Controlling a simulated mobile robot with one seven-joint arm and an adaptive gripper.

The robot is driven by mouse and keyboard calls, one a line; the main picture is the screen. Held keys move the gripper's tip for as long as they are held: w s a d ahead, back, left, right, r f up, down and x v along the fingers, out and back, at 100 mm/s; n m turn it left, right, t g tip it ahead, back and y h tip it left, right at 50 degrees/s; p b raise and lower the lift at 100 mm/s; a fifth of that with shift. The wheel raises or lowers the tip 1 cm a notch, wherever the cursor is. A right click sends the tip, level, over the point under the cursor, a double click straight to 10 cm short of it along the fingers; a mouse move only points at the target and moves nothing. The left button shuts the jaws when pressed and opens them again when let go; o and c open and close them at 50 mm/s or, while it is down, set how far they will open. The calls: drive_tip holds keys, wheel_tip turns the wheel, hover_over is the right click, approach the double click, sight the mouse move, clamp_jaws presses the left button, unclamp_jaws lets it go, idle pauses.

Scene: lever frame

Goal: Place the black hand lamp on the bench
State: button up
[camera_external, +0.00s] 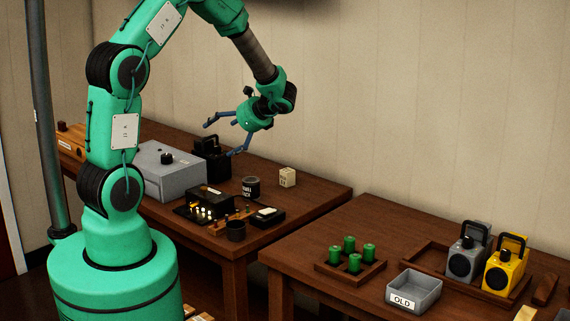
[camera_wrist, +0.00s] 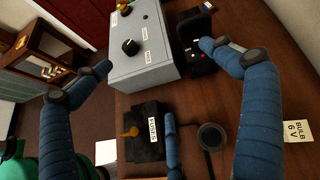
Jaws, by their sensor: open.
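The black hand lamp (camera_external: 212,163) appears to be the dark, handled block standing on the left wooden bench (camera_external: 310,195), beside a grey box. My gripper (camera_external: 221,138) is open and empty, above and close to the lamp. In the wrist view its blue fingers (camera_wrist: 155,62) are spread wide, with the grey box and bench top between them. I cannot tell whether any finger touches the lamp.
The right bench (camera_external: 340,215) holds green cylinders (camera_external: 369,252), an OLD bin (camera_external: 414,290), and grey (camera_external: 467,258) and yellow (camera_external: 505,265) lamps.

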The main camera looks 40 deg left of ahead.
sight(227, 158)
drive_tip(key=w+a+f+m+t+y, duration=0.1)
drive_tip(key=w+a+f+m+y, duration=0.1)
drive_tip(key=w+f, duration=0.4)
wheel_tip(227, 158, down, 4)
drive_tip(key=a+m, duration=0.1)
drive_tip(key=m, duration=0.1)
drive_tip(key=shift+m, duration=0.3)
drive_tip(key=shift+b+x, duration=0.35)
drive_tip(key=shift+x, duration=3.75)
drive_tip(key=shift+a, duration=0.1)
drive_tip(key=shift+b+x, duration=0.4)
drive_tip(key=shift+x, duration=2.3)
drive_tip(key=shift+r, duration=0.1)
